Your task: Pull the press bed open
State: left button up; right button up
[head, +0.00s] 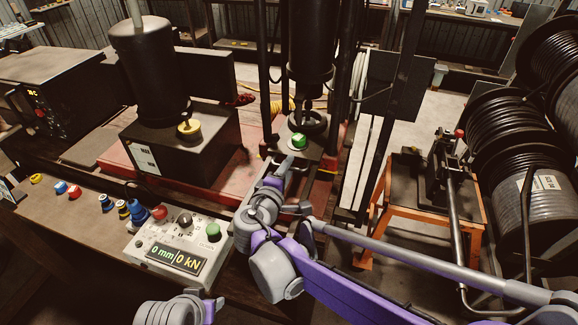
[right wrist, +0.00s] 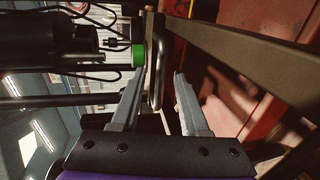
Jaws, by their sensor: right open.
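The press bed (head: 318,150) is a dark plate low in the press, under the black ram (head: 310,70). A green-topped piece (head: 299,141) sits on it; a green piece (right wrist: 138,55) also shows in the right wrist view. My right gripper (head: 288,172) is at the front of the bed. In the right wrist view its two fingers (right wrist: 160,74) are apart, with a metal bar handle (right wrist: 157,92) between or just beyond their tips. I cannot tell whether they touch it. The gripper partly hides the bed's front in the head view.
A control box (head: 168,250) reading 0 mm and 0 kN stands on the bench at the left, beside several coloured fittings. A black motor unit (head: 180,140) stands behind it. An orange stand (head: 395,205) and hose reels (head: 530,185) are at the right.

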jog(key=shift+w+d+f, duration=0.1)
jog(key=shift+w+d, duration=0.05)
jog(key=shift+w, duration=0.3)
grip_shut()
dwell(1.2)
